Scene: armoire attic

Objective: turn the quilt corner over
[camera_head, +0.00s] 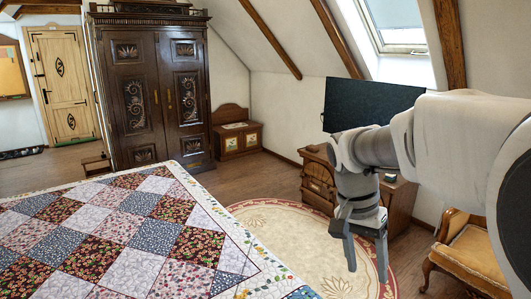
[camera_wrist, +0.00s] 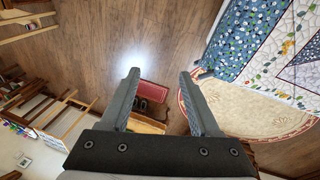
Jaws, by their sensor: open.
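The patchwork quilt (camera_head: 130,235) lies spread over the bed at the lower left of the head view, with red, blue and white squares and a floral border. In that view the corner nearest my gripper shows at the bottom, partly cut off by the frame. In the wrist view the quilt (camera_wrist: 262,45) fills the upper right, its blue floral edge hanging towards the floor. My gripper (camera_head: 366,262) points down, open and empty, to the right of the quilt and apart from it. In the wrist view its two fingers (camera_wrist: 160,75) stand wide apart with floor between them.
A round cream rug (camera_head: 318,250) lies beside the bed. A wooden cabinet (camera_head: 317,178) with a dark screen (camera_head: 365,103) stands behind my arm. An upholstered chair (camera_head: 470,250) is at the right. A carved armoire (camera_head: 160,95) and a small chest (camera_head: 238,140) stand at the back.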

